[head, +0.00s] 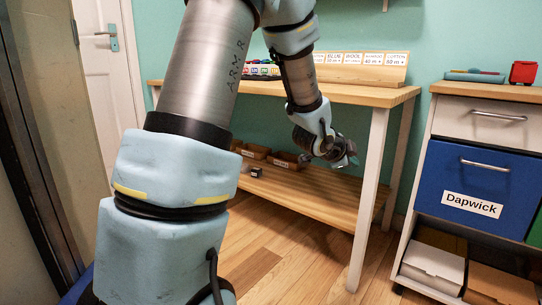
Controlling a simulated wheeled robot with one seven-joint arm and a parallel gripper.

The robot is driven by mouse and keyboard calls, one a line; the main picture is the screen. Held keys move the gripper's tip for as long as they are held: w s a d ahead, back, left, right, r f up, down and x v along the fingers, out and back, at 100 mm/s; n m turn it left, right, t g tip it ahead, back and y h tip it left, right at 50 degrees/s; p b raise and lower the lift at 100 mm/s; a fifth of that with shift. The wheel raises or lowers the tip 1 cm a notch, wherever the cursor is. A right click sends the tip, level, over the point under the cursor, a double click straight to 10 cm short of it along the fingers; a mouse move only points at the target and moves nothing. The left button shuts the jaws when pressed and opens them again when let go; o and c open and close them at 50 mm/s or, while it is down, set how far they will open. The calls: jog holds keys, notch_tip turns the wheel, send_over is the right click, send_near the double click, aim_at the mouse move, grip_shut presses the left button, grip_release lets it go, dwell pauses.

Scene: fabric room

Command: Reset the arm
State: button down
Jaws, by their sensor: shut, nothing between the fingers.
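My arm rises in the front left and centre of the head view, and bends over so that its end hangs down. My gripper (347,158) is at the end of the arm, in front of the wooden table, below its top and above its lower shelf. It is small and dark here, shut, with nothing seen held in it.
A wooden table (345,93) with white legs carries labelled cards (362,58). Its lower shelf (318,198) holds small boxes (285,160). A drawer cabinet (487,123) with a blue "Dapwick" drawer (465,180) stands right. A white door (95,60) is at left. Wooden floor shows between.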

jog(key=s+a+f+n+y+p, duration=0.1)
jog(key=a+n+y, duration=0.45)
jog(key=a, duration=0.75)
jog(key=s+a+f+n+g+y+p, duration=0.25)
jog(key=s+a+n+g, duration=0.35)
jog(key=s+a+n, duration=0.95)
notch_tip(320, 180, up, 38)
jog(key=s+a+m+p, duration=0.1)
jog(key=p, duration=3.7)
jog(key=shift+s+a+r+g, duration=0.25)
jog(key=shift+s+a+g, duration=0.05)
jog(key=shift+s+g, duration=0.1)
